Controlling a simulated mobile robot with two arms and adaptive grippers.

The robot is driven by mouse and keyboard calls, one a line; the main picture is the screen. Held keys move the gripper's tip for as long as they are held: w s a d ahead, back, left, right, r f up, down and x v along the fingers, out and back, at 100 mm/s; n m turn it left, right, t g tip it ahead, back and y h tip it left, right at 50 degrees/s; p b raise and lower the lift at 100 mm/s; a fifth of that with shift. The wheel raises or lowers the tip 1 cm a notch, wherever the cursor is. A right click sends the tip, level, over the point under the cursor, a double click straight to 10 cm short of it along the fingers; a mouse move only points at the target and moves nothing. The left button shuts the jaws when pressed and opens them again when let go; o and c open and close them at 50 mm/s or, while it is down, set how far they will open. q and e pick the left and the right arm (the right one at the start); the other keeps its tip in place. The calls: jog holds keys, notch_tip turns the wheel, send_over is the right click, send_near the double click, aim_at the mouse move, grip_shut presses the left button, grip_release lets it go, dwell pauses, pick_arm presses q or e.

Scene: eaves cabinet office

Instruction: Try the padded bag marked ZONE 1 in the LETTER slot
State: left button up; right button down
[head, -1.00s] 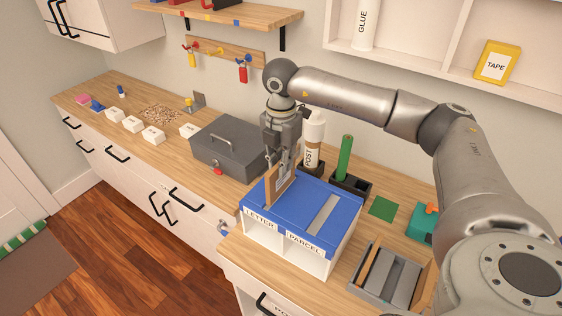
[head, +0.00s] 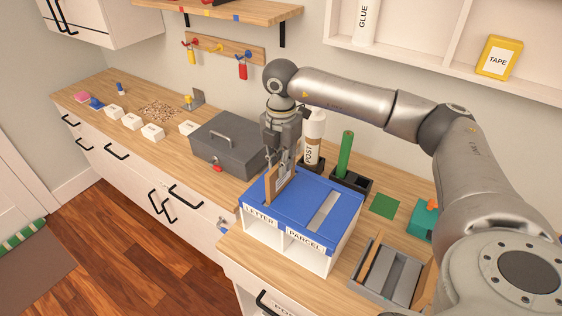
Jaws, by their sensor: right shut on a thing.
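The blue-topped box (head: 306,194) stands on the counter, with LETTER (head: 259,216) and PARCEL (head: 305,241) labels along its front edge. My right gripper (head: 281,165) is above the LETTER side, shut on a flat brown padded bag (head: 274,185). The bag stands upright on edge at the LETTER side's top. I cannot tell whether its lower edge is in the slot or only touching the lid. No ZONE 1 mark is readable. The PARCEL slot (head: 325,211) shows as a grey strip to the right. My left gripper is not in view.
A grey metal box (head: 228,146) stands left of the blue-topped box. Behind it are a POST tube (head: 312,140) and a green cylinder (head: 344,155) in a dark holder. A grey divided tray (head: 389,274) stands at the front right. A green square (head: 383,206) lies nearby.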

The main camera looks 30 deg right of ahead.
jog(key=shift+f+b, duration=1.05)
jog(key=shift+f, duration=0.45)
dwell(0.7)
dwell(0.6)
